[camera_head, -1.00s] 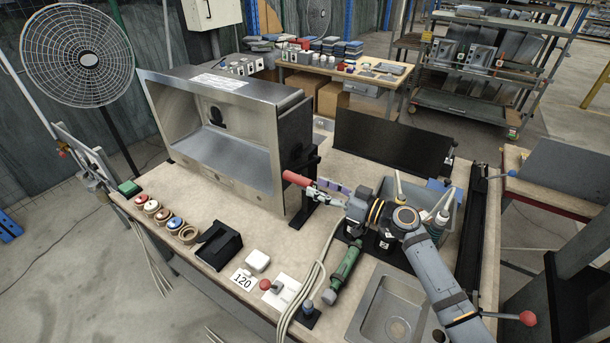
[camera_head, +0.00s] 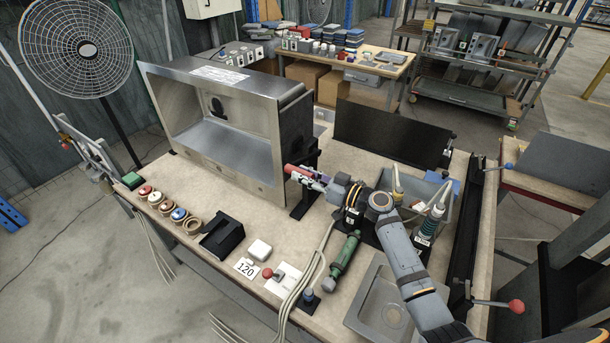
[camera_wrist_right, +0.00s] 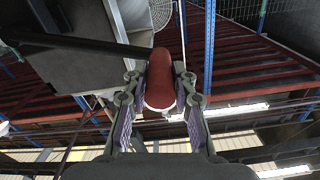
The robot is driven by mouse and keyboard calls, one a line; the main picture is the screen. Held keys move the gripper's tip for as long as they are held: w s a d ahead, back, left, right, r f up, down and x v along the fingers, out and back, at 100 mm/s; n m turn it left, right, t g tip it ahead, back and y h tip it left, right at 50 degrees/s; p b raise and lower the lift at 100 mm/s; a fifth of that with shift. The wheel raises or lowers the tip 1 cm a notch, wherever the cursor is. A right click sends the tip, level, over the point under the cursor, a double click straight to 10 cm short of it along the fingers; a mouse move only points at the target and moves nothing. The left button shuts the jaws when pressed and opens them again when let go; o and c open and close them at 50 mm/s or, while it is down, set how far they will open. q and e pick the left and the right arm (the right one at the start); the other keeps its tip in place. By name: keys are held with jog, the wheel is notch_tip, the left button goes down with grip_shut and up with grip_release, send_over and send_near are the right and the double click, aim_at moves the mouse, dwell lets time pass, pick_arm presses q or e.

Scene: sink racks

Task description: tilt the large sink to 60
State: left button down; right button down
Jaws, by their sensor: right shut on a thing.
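The large sink (camera_head: 225,145) is a steel basin standing on its side on the table, its open face toward the front left. A dark bracket (camera_head: 304,196) stands at its right side, with a red handle (camera_head: 291,170) sticking out there. My right gripper (camera_head: 313,179) reaches in from the right and is shut on the red handle. In the right wrist view the red handle (camera_wrist_right: 160,78) lies between the two fingers, and part of the sink (camera_wrist_right: 85,40) shows at the upper left. My left gripper is not in view.
Several coloured buttons (camera_head: 162,205), a black holder (camera_head: 222,238), a red-knobbed lever (camera_head: 285,275) and a green cylinder (camera_head: 345,253) lie along the table front. A small sink (camera_head: 383,305) is set at the front right. A black panel (camera_head: 390,135) stands behind my right arm.

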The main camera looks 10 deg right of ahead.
dwell(0.3)
jog(key=shift+w+d+r+m, duration=0.15)
jog(key=shift+w+r+m, duration=0.1)
jog(key=shift+r, duration=0.35)
jog(key=shift+w+d+r+m, duration=0.1)
jog(key=shift+r+m, duration=0.15)
jog(key=shift+r, duration=0.35)
jog(key=w+d+r+m+b, duration=0.3)
jog(key=r, duration=0.3)
jog(key=shift+w+d, duration=0.25)
jog(key=shift+d, duration=0.1)
jog(key=c, duration=1.1)
grip_release()
